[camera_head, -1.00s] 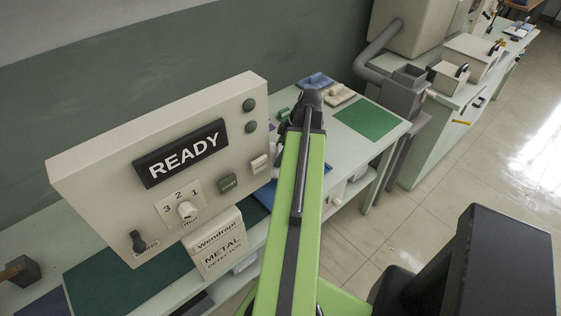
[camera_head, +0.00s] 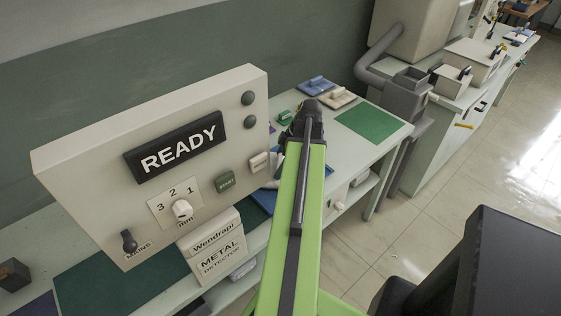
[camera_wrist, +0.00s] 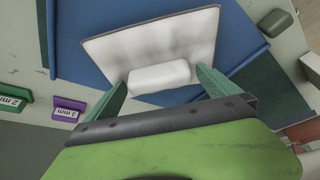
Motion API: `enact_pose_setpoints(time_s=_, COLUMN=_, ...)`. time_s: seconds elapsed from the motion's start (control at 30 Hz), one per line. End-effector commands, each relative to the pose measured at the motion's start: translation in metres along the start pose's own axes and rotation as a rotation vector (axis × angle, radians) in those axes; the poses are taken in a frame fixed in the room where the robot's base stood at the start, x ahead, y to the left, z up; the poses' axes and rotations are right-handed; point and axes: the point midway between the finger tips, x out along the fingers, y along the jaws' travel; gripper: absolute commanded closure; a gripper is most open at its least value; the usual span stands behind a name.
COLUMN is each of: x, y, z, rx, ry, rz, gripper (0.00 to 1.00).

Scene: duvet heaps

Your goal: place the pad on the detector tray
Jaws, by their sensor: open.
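A white pad (camera_wrist: 195,38) with a thick white roll-shaped grip (camera_wrist: 160,77) lies on a flat blue surface (camera_wrist: 85,32) in the wrist view. My gripper (camera_wrist: 163,80) is open, with one green finger on each side of the roll and gaps left between. In the head view my arm covers most of this spot; a strip of blue (camera_head: 263,199) shows left of the arm. The cream metal detector panel (camera_head: 108,160) reads READY. I cannot tell for sure whether the blue surface is the detector tray.
Green (camera_wrist: 15,98) and purple (camera_wrist: 68,109) blocks marked 2 mm and 3 mm lie left in the wrist view. A blue pad (camera_head: 314,86) and a beige pad (camera_head: 338,97) lie at the table's back. The green mat (camera_head: 368,123) is bare.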

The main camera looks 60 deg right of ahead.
Motion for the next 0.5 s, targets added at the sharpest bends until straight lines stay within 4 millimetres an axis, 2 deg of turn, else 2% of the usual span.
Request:
enact_pose_setpoints(time_s=0.13, x=-0.007, y=0.0, z=-0.002, rx=0.001, ry=0.0, rz=0.0, gripper=0.0)
enact_pose_setpoints(time_s=0.27, x=-0.025, y=0.0, z=-0.004, rx=0.001, ry=0.0, rz=0.0, gripper=0.0)
enact_pose_setpoints(time_s=0.5, x=-0.081, y=0.0, z=-0.005, rx=0.002, ry=0.0, rz=0.0, gripper=0.0)
